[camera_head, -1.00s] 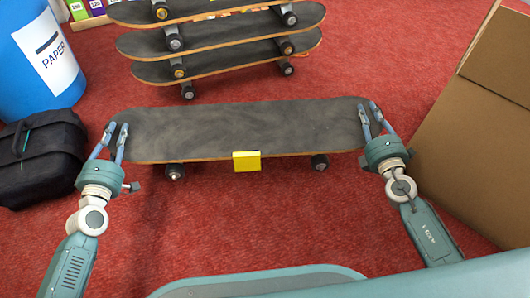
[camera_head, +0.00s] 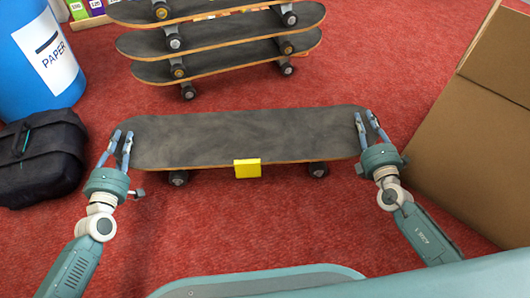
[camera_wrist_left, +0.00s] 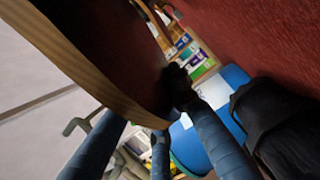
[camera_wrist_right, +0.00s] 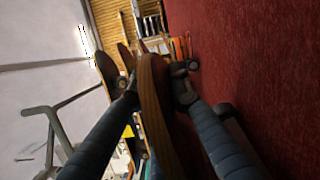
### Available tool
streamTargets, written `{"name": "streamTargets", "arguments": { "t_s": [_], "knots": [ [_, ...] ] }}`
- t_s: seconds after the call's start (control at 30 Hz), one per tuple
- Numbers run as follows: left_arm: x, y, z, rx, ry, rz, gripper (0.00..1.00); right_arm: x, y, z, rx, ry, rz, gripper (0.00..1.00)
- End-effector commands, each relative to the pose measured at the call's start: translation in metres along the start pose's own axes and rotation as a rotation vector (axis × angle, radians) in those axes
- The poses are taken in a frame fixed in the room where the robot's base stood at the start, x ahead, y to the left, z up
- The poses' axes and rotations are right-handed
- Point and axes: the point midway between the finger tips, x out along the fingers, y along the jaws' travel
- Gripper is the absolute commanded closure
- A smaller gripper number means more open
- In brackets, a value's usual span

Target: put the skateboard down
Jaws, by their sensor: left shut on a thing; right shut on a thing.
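The skateboard (camera_head: 245,135) has a dark grey deck, a wooden edge and dark wheels, with a yellow block (camera_head: 247,168) on its near edge. It lies level, deck up, across the middle of the head view. My left gripper (camera_head: 122,135) is shut on its left end, and my right gripper (camera_head: 366,120) is shut on its right end. In the right wrist view the fingers lie on both sides of the board's edge (camera_wrist_right: 152,100). The left wrist view shows the edge (camera_wrist_left: 85,60) close up. I cannot tell whether the wheels touch the floor.
Several stacked skateboards (camera_head: 225,62) stand behind on the red carpet (camera_head: 240,225). A blue paper bin (camera_head: 22,85) and a black bag (camera_head: 40,165) are at left. A cardboard box (camera_head: 460,140) stands close to my right arm. Carpet is clear in front of the board.

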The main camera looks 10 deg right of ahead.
Motion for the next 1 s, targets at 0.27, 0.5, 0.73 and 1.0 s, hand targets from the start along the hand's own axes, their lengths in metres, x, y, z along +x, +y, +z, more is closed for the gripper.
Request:
{"name": "streamTargets", "arguments": {
  "t_s": [0.27,0.5,0.73,1.0],
  "knots": [
    [0.000,-0.003,-0.002,0.004,0.004,0.001,0.62,0.000,-0.004,0.002,-0.004,-0.005,0.001,0.62],
    [0.000,-0.004,0.000,0.001,0.002,0.001,0.62,0.000,-0.004,0.000,-0.001,-0.002,0.000,0.62],
    [-0.004,-0.004,0.001,0.000,0.001,-0.001,0.62,0.000,-0.004,-0.001,0.000,-0.001,0.000,0.62],
    [-0.050,-0.005,0.001,0.002,-0.001,-0.003,0.62,0.000,-0.004,-0.001,0.000,-0.001,0.000,0.62]
  ]
}}
